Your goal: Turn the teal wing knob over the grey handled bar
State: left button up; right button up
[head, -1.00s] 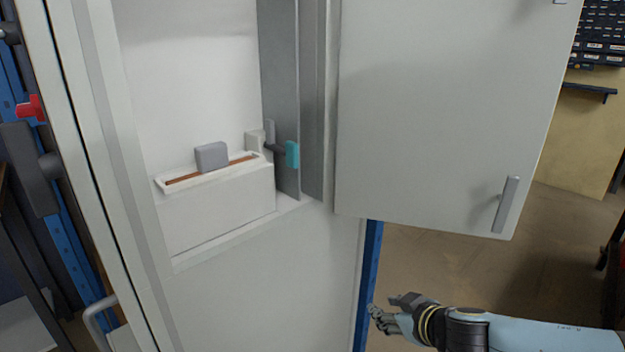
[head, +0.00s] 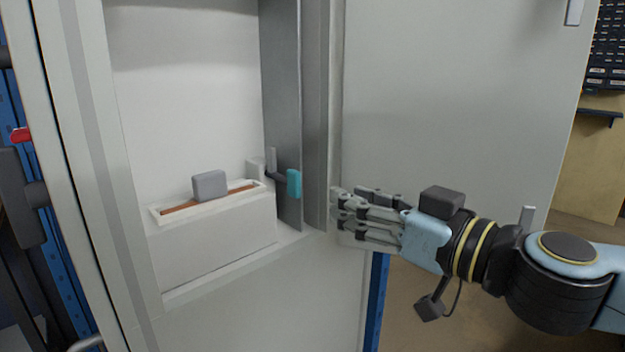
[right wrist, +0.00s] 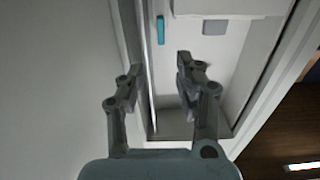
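The teal wing knob (head: 294,184) sits on a dark stem at the right side of the open cabinet, its wing upright. It also shows in the right wrist view (right wrist: 160,30), ahead of the fingers. The grey handled bar (head: 209,186) shows as a grey block handle above a copper-coloured strip (head: 180,208) lying in a white holder. My right gripper (head: 342,212) is in front of the cabinet's right edge, a little right of and lower than the knob, and apart from it. Its fingers (right wrist: 157,78) are spread with nothing between them. My left gripper is not in view.
The open cabinet door (head: 450,110) stands to the right, behind my right arm. A grey inner wall (head: 283,110) flanks the knob. The cabinet's left frame (head: 90,150) bounds the opening. A red handle (head: 21,134) is at the far left.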

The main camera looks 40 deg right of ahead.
aim_at(299, 179)
jog(key=w, duration=0.3)
jog(key=w+b, duration=0.1)
jog(key=w, duration=0.5)
jog(key=shift+w+a+b, duration=0.2)
jog(key=shift+a+b, duration=0.15)
jog(key=shift+a, duration=0.05)
jog(key=shift+w+a, duration=0.1)
jog(key=shift+w, duration=0.5)
jog(key=shift+c, duration=0.2)
grip_shut()
